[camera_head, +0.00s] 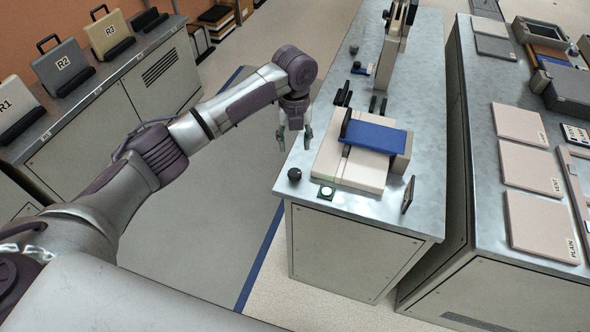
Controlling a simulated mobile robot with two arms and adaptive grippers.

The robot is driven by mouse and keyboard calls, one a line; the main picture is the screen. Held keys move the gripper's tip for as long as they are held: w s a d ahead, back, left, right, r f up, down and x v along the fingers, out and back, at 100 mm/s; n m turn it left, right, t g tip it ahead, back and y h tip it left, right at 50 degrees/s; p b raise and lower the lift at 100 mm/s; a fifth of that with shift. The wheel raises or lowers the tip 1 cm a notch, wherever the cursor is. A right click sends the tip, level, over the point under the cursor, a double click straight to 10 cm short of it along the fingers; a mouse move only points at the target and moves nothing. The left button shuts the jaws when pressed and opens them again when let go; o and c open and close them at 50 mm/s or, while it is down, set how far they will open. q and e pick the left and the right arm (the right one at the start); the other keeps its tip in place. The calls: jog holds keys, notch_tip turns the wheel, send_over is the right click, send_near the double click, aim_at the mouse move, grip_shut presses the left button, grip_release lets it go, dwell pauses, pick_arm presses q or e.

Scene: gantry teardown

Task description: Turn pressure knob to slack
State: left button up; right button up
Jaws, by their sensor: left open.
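A small round black knob (294,174) stands on the near left corner of the middle metal-topped bench (300,195). It looks like the pressure knob, but no label or slack mark is readable. My left gripper (295,139) points down, open and empty, above and behind the knob near the bench's left edge. Its fingers appear apart from the knob. A cream machine (350,178) with a blue plate (374,137) sits to the right of the knob. My right gripper is out of view.
A taller cream unit (390,55) is farther back. Panels (541,224) lie on the right bench.

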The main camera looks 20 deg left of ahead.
aim_at(295, 172)
pick_arm(q)
notch_tip(295, 172, down, 12)
jog(key=shift+f+p, duration=0.15)
jog(key=shift+p, duration=0.5)
jog(key=c, duration=0.9)
